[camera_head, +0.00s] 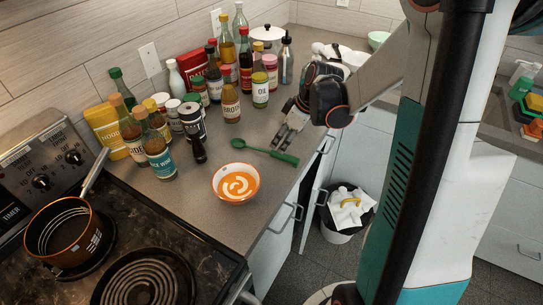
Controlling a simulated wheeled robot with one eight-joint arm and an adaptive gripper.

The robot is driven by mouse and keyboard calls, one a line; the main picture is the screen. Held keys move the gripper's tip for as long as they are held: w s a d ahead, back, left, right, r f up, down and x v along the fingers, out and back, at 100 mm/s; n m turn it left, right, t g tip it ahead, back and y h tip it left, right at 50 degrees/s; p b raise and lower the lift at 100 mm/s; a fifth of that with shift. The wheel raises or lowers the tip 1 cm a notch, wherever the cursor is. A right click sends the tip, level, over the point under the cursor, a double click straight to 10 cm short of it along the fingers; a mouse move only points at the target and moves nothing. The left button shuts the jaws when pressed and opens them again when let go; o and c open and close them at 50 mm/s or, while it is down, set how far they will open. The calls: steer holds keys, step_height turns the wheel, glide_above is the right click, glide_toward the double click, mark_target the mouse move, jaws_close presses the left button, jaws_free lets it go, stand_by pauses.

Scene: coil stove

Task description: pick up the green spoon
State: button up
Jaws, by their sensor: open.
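The green spoon (268,151) lies flat on the grey counter, its bowl to the left and its handle reaching right toward the counter's front edge. My gripper (287,136) is open and empty. In the picture its fingers show just above the spoon's handle, pointing down toward it. How high the fingers are above the counter is hard to tell.
An orange soup bowl (236,184) stands near the spoon, below it in the picture. Many bottles and jars, such as the BBQ bottle (230,101), crowd the back. A dark pepper mill (198,148) stands left. A pot (70,232) sits on the stove.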

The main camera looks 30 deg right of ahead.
mark_target(274, 151)
steer(key=shift+a+b+x, duration=0.1)
steer(key=shift+b+x, duration=0.55)
steer(key=shift+x, duration=1.05)
steer(key=shift+a+b+x, duration=0.15)
steer(key=shift+b+x, duration=0.45)
steer(key=shift+x, duration=1.15)
steer(key=shift+r, duration=0.15)
steer(key=shift+c, duration=0.4)
jaws_close()
